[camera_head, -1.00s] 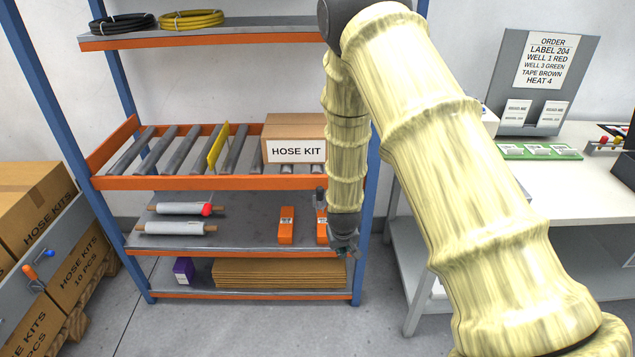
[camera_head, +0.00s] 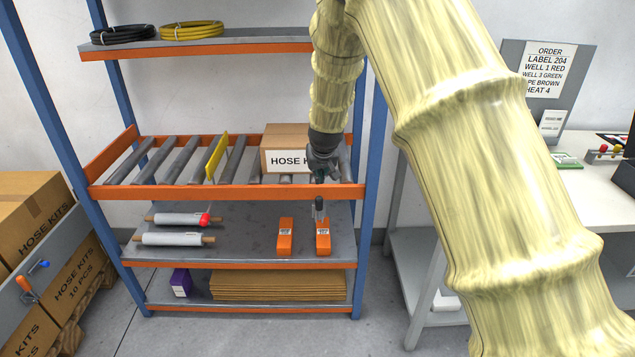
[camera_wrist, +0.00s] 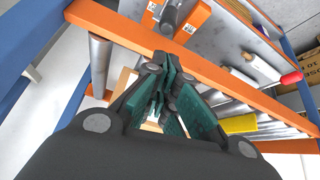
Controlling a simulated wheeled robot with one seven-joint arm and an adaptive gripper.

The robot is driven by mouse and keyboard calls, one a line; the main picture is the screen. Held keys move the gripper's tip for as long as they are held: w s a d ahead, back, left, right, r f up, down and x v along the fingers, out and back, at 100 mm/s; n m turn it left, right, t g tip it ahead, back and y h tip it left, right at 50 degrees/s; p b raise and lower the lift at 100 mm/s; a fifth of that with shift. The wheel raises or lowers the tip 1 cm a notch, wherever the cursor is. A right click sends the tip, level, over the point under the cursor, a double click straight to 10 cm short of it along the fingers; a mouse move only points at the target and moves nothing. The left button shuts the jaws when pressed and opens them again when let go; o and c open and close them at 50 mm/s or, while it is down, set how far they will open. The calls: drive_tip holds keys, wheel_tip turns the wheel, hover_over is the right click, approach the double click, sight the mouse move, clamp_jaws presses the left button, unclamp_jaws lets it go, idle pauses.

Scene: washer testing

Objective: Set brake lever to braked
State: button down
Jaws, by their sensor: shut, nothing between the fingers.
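No part is marked as the brake lever. A small lever with an orange grip (camera_head: 27,287) and a blue knob (camera_head: 43,264) shows on the grey panel at the far left; I cannot tell whether it is the brake lever or how it is set. My gripper (camera_head: 322,174) is shut and empty, in front of the roller shelf and the HOSE KIT box (camera_head: 285,138), far to the right of that lever. In the wrist view my gripper (camera_wrist: 165,75) has its green-padded fingers together, with the orange shelf edge (camera_wrist: 130,38) beyond them.
Below my gripper, two orange items (camera_head: 285,240) sit on the middle shelf, the right one with a grey upright part (camera_head: 319,208). A yellow plate (camera_head: 217,157) stands among the rollers. Blue posts (camera_head: 367,190) flank the rack. A white table (camera_head: 590,190) is at right.

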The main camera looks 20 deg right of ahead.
hover_over(319, 208)
drive_tip(key=w, duration=0.4)
drive_tip(key=f, duration=0.5)
drive_tip(key=f+p, duration=0.1)
drive_tip(key=f, duration=0.2)
drive_tip(key=shift+w+d+f, duration=0.1)
drive_tip(key=shift+d+f, duration=0.1)
drive_tip(key=shift+d, duration=0.05)
drive_tip(key=shift+t+b, duration=0.3)
drive_tip(key=shift+s, duration=0.25)
